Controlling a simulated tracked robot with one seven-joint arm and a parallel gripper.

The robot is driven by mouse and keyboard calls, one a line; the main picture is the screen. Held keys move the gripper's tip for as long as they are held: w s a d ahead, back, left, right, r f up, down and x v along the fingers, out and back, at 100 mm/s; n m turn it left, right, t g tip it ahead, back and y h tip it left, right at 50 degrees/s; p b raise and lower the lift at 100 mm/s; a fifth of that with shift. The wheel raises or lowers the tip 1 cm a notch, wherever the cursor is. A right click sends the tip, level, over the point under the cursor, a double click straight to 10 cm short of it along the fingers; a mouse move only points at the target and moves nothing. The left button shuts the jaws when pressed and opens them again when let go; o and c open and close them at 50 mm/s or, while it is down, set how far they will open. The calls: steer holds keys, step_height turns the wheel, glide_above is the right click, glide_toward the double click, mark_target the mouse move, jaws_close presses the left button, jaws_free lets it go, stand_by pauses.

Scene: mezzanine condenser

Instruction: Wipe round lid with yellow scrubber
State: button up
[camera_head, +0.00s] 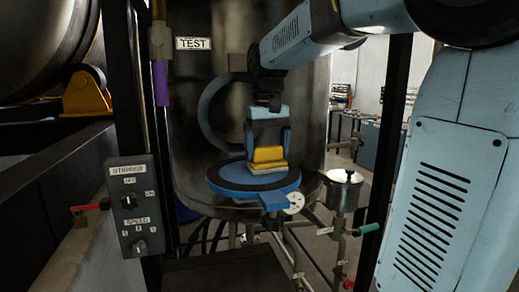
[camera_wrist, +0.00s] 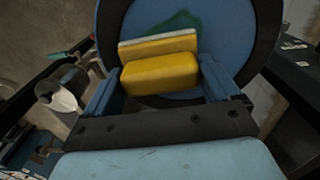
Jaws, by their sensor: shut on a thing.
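The round lid (camera_head: 232,177) is a blue disc with a dark rim, in front of the dark tank in the head view. It fills the top of the wrist view (camera_wrist: 123,20), where a green smear (camera_wrist: 178,24) shows on its face. The yellow scrubber (camera_head: 268,155) has a pale pad under a yellow grip; it also shows in the wrist view (camera_wrist: 160,76). My gripper (camera_head: 268,140) is shut on the scrubber, with blue fingers on both sides of it. The scrubber is at the lid's face; I cannot tell whether the pad touches it.
A grey stirrer control box (camera_head: 135,205) is on the post at left. A metal pot with a lid (camera_head: 343,188) stands right of the round lid. A white dial (camera_head: 294,203) and pipes with a teal-handled valve (camera_head: 366,229) are below. The dark tank (camera_head: 190,110) stands behind.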

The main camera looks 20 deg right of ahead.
steer(key=shift+d+f, duration=0.15)
steer(key=shift+d, duration=0.85)
steer(key=shift+c, duration=0.4)
steer(key=shift+s, duration=0.95)
steer(key=shift+a+r, duration=0.2)
steer(key=shift+a, duration=1.75)
steer(key=shift+a+f, duration=0.1)
steer(key=shift+a, duration=3.65)
step_height(320, 180, up, 6)
